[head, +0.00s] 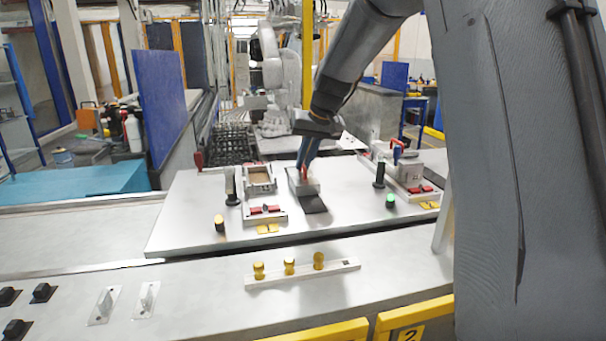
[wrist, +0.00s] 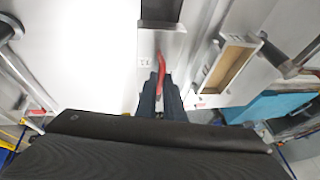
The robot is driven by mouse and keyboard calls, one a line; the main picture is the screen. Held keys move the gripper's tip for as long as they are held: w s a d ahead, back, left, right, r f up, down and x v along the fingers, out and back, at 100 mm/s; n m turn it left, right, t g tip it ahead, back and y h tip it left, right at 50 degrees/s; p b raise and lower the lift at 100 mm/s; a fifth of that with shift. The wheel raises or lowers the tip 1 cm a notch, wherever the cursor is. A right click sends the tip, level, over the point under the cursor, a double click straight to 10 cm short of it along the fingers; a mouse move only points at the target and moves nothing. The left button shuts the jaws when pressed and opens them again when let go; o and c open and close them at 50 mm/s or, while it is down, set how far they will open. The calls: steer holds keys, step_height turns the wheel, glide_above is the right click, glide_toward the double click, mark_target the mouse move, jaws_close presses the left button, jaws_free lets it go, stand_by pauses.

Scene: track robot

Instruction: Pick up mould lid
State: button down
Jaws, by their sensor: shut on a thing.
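The mould lid (head: 304,188) is a silver-grey block with a red handle, near the middle of the metal table in the head view. My gripper (head: 304,167) comes down from above and is shut on the red handle. In the wrist view my gripper's dark fingers (wrist: 160,92) close around the red handle, with the pale lid (wrist: 174,46) beyond it. I cannot tell whether the lid touches the table. An open mould (head: 258,180) with a brown inside lies left of the lid; it also shows in the wrist view (wrist: 229,68).
A dark pad (head: 314,205) lies just in front of the lid. Another fixture (head: 411,170) with a red handle stands to the right. Upright black posts (head: 378,176) and yellow and green buttons (head: 390,201) stand nearby. A strip with yellow knobs (head: 303,272) is at the front.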

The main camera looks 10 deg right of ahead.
steer(key=shift+r, duration=0.15)
step_height(320, 180, up, 10)
steer(key=b, duration=0.2)
stand_by(0.5)
